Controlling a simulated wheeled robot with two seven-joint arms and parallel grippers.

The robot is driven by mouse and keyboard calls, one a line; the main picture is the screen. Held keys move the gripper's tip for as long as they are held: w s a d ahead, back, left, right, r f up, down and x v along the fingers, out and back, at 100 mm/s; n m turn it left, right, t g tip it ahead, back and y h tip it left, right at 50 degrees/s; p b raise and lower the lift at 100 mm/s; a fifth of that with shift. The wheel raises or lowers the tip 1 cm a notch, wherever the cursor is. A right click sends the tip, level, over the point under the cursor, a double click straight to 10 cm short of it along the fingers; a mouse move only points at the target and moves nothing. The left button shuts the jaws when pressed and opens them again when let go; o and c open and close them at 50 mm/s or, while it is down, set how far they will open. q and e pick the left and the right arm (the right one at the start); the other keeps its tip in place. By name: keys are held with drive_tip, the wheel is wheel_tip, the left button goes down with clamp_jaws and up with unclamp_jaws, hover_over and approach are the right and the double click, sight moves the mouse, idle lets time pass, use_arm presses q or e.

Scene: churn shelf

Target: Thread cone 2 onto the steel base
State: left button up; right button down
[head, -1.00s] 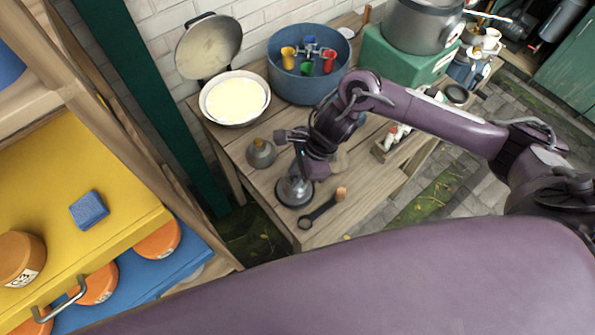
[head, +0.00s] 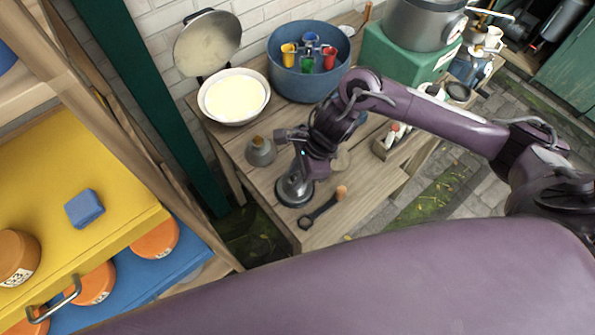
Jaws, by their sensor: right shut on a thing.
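The steel base (head: 295,198), a round dark-rimmed disc, stands near the left front of the wooden bench. My right gripper (head: 302,176) points down right over it. It is shut on a small silvery piece, which I take to be cone 2 (head: 289,183); the fingers and wrist hide most of it. The piece is low over the base, and I cannot tell whether it touches or sits around a post. A grey cone-shaped vessel with a brown top (head: 261,151) stands to the left behind the base. My left gripper is out of view.
A wooden-handled tool (head: 322,206) lies right of the base. A cream bowl (head: 234,97), a blue tub (head: 308,82) with coloured cups and a green box (head: 408,55) stand behind. The yellow shelf (head: 60,190) is at left.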

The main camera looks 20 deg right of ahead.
drive_tip(key=shift+f, duration=0.2)
drive_tip(key=c, duration=1)
unclamp_jaws()
drive_tip(key=shift+o, duration=0.5)
drive_tip(key=shift+o, duration=1.1)
drive_tip(key=shift+r, duration=0.1)
wheel_tip(320, 180, up, 7)
drive_tip(key=p, duration=0.3)
drive_tip(key=shift+s, duration=0.1)
